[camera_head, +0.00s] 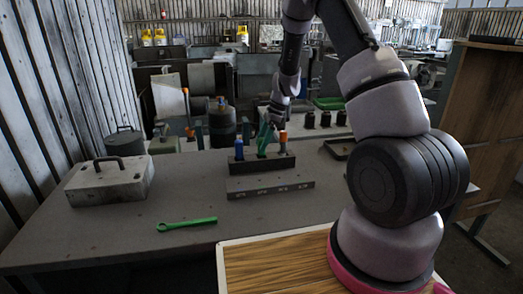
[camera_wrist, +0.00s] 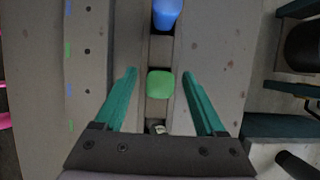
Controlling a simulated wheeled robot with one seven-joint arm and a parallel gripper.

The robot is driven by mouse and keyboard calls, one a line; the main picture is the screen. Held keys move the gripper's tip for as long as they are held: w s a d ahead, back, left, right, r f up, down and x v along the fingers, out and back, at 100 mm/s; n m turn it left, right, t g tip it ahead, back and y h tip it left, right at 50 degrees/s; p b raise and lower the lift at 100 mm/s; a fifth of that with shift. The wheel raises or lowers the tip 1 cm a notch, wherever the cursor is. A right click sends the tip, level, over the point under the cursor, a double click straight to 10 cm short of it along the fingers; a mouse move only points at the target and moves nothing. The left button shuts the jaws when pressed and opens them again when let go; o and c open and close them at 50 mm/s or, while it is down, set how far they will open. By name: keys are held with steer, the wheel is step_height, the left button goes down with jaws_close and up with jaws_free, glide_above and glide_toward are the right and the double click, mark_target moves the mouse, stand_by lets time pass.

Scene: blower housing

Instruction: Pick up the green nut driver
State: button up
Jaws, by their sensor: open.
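The green nut driver (camera_wrist: 160,84) shows end-on in the wrist view as a rounded square green handle in the dark rack. My gripper (camera_wrist: 160,74) is open, with one teal finger on each side of the green handle and a visible gap on both sides. In the head view my gripper (camera_head: 266,132) is over the middle of the rack (camera_head: 259,165), and its fingers largely hide the green driver. A blue driver (camera_head: 239,149) stands to the left and an orange one (camera_head: 283,138) to the right. The blue handle also shows at the top of the wrist view (camera_wrist: 167,12).
A low marked block (camera_head: 270,187) lies in front of the rack. A green wrench (camera_head: 187,224) lies on the grey table (camera_head: 120,235). A grey box with a handle (camera_head: 110,182) stands left. Dark canisters (camera_head: 222,125) stand behind the rack. The front left tabletop is mostly clear.

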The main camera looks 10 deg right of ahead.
steer(key=shift+f, duration=0.1)
jaws_close()
step_height(320, 180, up, 10)
steer(key=shift+r, duration=0.1)
stand_by(0.5)
steer(key=c, duration=0.9)
jaws_free()
steer(key=shift+c, duration=0.2)
jaws_close()
